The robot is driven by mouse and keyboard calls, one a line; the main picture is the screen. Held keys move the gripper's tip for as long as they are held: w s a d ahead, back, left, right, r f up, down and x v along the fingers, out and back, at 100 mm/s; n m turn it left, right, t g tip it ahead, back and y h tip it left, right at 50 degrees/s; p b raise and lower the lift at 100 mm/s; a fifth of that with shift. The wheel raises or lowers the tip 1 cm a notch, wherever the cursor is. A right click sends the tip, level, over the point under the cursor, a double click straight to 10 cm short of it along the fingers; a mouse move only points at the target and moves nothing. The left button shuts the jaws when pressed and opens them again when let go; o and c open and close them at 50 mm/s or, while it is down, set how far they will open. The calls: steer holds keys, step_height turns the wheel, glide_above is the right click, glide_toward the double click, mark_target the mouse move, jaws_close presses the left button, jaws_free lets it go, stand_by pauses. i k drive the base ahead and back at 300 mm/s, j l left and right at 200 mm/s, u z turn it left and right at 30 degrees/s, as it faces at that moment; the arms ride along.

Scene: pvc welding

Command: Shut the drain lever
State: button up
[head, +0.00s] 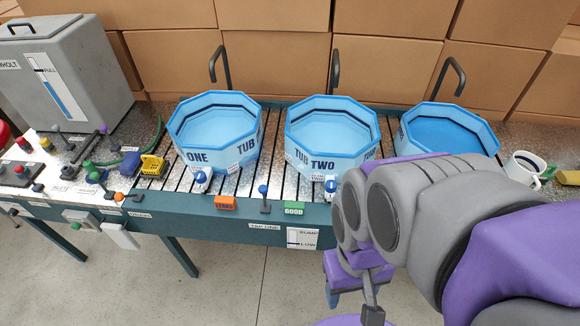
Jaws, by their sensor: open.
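My gripper (353,298) is open at the lower middle right, in front of the bench and apart from these levers. My arm covers part of the right side.
Tub one (215,160), tub two (330,163) and a third tub (405,142) stand on the slatted bench with bent pipes behind. A grey tank (95,75) is at back left, a white mug (524,168) at right. Boxes (270,62) wall the back. The floor in front is clear.

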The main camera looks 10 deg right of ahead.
mark_target(118, 197)
steer(key=u, duration=1.45)
steer(key=i+j+u, duration=0.4)
steer(key=i, duration=0.15)
steer(key=l, duration=0.1)
